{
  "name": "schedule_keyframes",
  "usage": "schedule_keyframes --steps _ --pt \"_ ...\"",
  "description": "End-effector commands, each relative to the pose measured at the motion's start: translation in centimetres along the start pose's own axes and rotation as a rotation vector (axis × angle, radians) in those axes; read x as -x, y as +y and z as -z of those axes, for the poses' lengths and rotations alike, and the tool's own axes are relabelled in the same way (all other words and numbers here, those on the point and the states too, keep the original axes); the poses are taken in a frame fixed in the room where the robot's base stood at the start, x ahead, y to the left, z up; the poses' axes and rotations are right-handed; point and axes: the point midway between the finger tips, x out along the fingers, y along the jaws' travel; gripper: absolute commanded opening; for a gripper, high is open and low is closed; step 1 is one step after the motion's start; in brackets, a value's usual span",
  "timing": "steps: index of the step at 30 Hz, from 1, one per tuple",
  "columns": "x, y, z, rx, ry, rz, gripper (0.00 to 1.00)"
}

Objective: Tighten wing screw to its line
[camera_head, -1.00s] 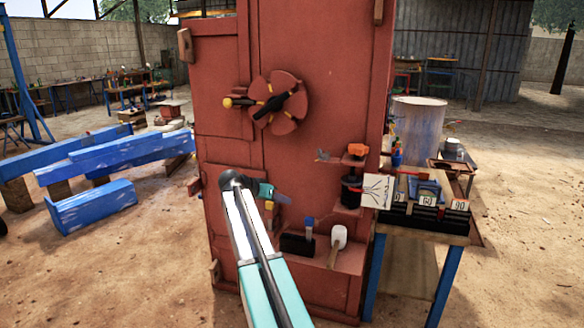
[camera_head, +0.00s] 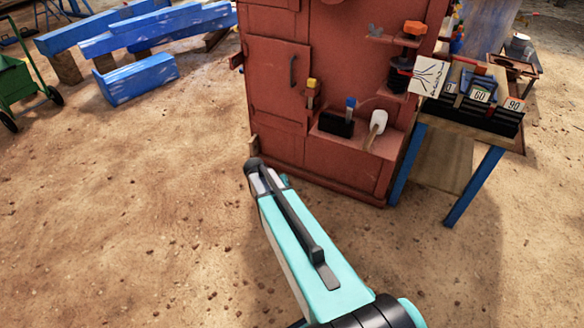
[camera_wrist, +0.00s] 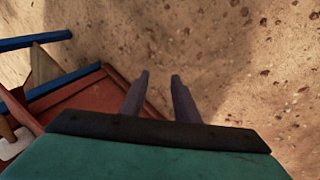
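A red shelf holds a black block (camera_head: 335,123) and a white-headed mallet (camera_head: 377,122). A blue-legged table (camera_head: 440,160) with number cards stands right. Blue beams (camera_head: 140,78) lie left. The foreground ground is clear.

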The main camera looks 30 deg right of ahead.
Motion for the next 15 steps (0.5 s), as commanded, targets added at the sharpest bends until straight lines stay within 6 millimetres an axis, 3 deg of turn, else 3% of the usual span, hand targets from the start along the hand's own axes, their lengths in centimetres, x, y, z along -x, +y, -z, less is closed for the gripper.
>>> schedule_keyframes --steps 1,9,15 --pt "-0.9 -0.9 -2.3 0.034 -0.027 0.013 0.28" --pt "-5.0 -4.9 -12.9 0.208 -0.156 0.093 0.28" --pt "-7.2 -6.8 -21.1 0.326 -0.252 0.153 0.28"
